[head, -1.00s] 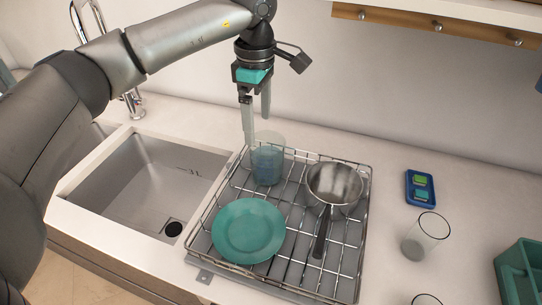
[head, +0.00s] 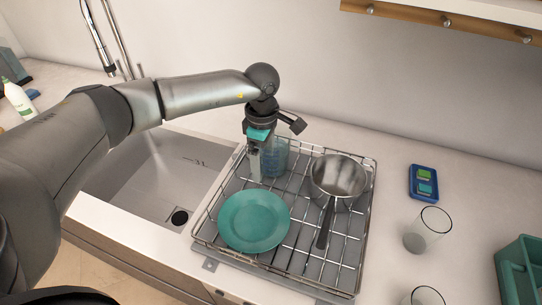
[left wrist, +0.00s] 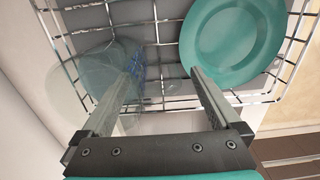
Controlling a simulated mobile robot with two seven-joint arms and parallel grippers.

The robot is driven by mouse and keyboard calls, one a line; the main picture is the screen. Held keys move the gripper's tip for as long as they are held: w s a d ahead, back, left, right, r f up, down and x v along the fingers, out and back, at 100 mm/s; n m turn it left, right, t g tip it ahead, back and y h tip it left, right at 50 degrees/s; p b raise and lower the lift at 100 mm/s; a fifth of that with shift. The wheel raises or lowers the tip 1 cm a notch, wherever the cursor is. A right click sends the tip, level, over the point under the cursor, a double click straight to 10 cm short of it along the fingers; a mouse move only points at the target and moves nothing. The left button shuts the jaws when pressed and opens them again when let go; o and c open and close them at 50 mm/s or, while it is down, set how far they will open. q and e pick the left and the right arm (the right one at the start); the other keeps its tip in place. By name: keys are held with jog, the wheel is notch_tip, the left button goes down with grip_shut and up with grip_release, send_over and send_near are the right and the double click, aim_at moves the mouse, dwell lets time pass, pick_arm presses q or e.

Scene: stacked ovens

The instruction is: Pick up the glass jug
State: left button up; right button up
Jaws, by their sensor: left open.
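The glass jug (head: 277,155) is clear and bluish and stands at the back left of the wire dish rack (head: 372,215). My left gripper (head: 257,170) points down at the jug's left side, with its fingers overlapping the jug in the head view. In the left wrist view the jug (left wrist: 92,72) shows on the left, around and behind one finger of the open left gripper (left wrist: 164,68). The other finger is to the right, near the plate. I cannot tell whether a finger touches the glass or is inside the rim. My right gripper is not in view.
A teal plate (head: 254,220) and a steel saucepan (head: 338,177) share the rack. The sink (head: 150,180) is to its left. A blue sponge tray (head: 423,183), drinking glasses (head: 427,231) and a green crate (head: 520,270) stand to its right.

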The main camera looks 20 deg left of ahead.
pick_arm(q)
jog(key=shift+f, duration=0.25)
grip_shut()
dwell(0.7)
jog(key=shift+r, duration=0.15)
